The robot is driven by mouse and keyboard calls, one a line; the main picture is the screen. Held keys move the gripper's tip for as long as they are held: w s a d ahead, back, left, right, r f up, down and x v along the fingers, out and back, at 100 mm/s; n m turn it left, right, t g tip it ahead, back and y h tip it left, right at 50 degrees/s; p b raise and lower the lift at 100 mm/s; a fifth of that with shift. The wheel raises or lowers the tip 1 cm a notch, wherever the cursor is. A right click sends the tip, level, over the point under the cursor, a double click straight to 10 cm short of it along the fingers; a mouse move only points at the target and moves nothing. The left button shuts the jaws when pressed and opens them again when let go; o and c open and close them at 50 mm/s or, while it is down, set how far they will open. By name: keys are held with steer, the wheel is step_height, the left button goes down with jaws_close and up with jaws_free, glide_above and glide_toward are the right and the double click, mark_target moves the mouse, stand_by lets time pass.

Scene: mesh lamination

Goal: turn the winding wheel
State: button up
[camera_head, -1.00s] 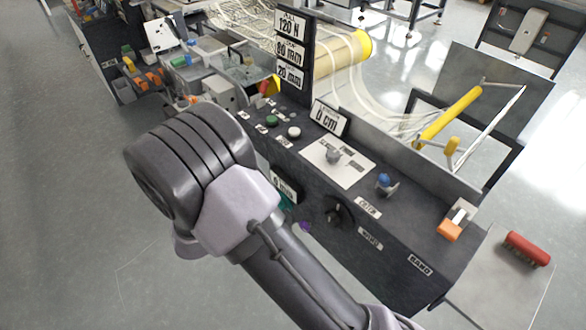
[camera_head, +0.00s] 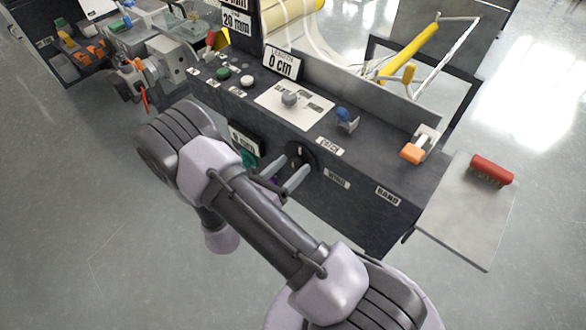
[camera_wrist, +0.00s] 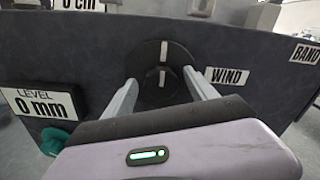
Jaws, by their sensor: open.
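The winding wheel is a black disc with a raised dark knob and pale marks, on the front of the dark machine cabinet beside the WIND label. It shows in the head view (camera_head: 301,153) and the wrist view (camera_wrist: 163,53). My gripper (camera_head: 287,172) is in front of the wheel. In the wrist view my gripper (camera_wrist: 161,83) is open, with one grey finger on each side of the knob. I cannot tell whether the fingers touch it. The lower part of the wheel is partly hidden by the gripper.
A LEVEL display (camera_wrist: 40,103) reading 0 mm and a teal knob (camera_wrist: 54,140) are left of the wheel. A length sign (camera_head: 282,65) reads 0 cm on the cabinet top. A side table (camera_head: 465,220) holds a red-handled brush (camera_head: 491,170). Open floor lies in front.

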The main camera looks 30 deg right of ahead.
steer(key=shift+w+d, duration=0.2)
steer(key=shift+d, duration=0.45)
steer(key=c, duration=1.4)
steer(key=shift+r, duration=0.1)
